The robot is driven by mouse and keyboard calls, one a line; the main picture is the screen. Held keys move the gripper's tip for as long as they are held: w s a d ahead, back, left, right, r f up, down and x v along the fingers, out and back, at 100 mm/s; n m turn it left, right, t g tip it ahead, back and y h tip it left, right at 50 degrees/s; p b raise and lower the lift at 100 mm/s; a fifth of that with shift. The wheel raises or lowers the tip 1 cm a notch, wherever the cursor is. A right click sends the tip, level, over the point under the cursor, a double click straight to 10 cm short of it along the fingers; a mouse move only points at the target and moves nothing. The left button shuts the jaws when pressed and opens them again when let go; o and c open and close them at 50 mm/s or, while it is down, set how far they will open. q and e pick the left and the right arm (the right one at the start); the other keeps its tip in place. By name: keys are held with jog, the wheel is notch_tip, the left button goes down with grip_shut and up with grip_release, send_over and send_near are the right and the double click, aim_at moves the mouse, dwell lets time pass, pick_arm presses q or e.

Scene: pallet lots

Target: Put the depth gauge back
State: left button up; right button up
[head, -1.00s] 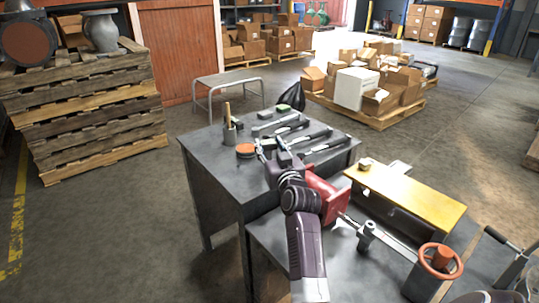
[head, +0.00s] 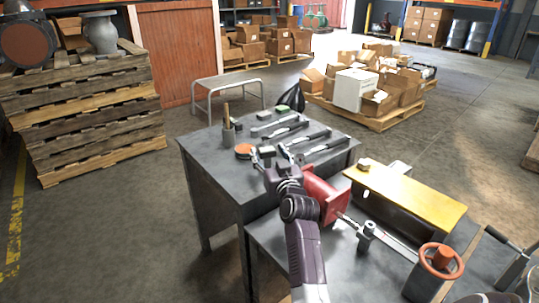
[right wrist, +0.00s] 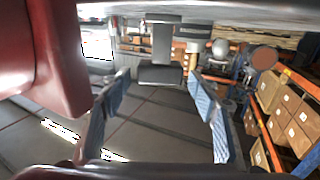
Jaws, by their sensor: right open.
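My right gripper (head: 271,155) is open over the left front part of the dark grey table (head: 213,161). In the right wrist view its two blue-padded fingers stand apart, with a grey block-like tool (right wrist: 160,74) between or beyond them; contact is not shown. A narrower upright part rises from this tool. It may be the depth gauge, but I cannot tell for sure. In the head view a small dark block (head: 267,150) shows between the fingers, partly hidden by them. Several long dark tools (head: 322,147) lie in a row behind the gripper. My left gripper is not in view.
A red machine part (head: 326,194) is close beside my right arm.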

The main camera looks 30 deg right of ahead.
pick_arm(q)
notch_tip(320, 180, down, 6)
jog(key=p, duration=0.1)
jog(key=shift+p, duration=0.35)
pick_arm(e)
jog(key=v, duration=1.2)
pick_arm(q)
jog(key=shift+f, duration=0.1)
